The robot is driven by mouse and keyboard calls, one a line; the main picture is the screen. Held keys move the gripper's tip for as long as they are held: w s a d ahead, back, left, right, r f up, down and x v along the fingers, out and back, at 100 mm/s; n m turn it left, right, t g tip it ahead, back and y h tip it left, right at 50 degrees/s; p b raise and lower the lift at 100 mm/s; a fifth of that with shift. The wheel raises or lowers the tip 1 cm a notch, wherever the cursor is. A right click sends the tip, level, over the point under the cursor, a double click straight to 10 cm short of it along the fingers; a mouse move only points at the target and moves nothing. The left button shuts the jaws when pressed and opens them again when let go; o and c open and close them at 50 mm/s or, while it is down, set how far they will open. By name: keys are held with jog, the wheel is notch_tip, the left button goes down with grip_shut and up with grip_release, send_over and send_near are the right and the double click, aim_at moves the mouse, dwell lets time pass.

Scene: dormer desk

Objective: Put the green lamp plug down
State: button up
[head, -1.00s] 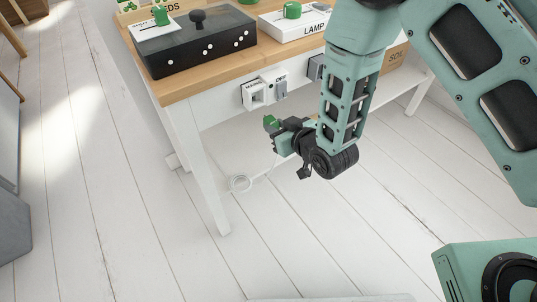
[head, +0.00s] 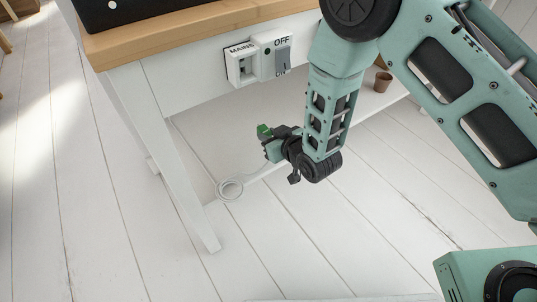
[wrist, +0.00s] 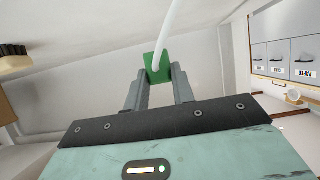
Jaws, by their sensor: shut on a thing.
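The green lamp plug (wrist: 151,66) is between the two grey fingertips of my gripper (wrist: 158,80) in the wrist view, with a white cable running up from it. In the head view the plug (head: 264,131) is a small green patch at the tip of my gripper (head: 268,141). My gripper is shut on it and holds it in front of the desk, below the tabletop. A loop of white cable (head: 229,188) shows below and left of the gripper. Whether it rests on the lower shelf or the floor is unclear.
The wooden desktop (head: 180,32) is above. A brown pot (head: 382,82) stands on the lower shelf. The plank floor (head: 130,235) in front is clear.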

notch_tip(320, 180, down, 7)
jog(key=b, duration=0.2)
jog(key=shift+b, duration=0.35)
jog(key=shift+f, duration=0.1)
jog(key=o, duration=1)
jog(key=shift+c, duration=0.2)
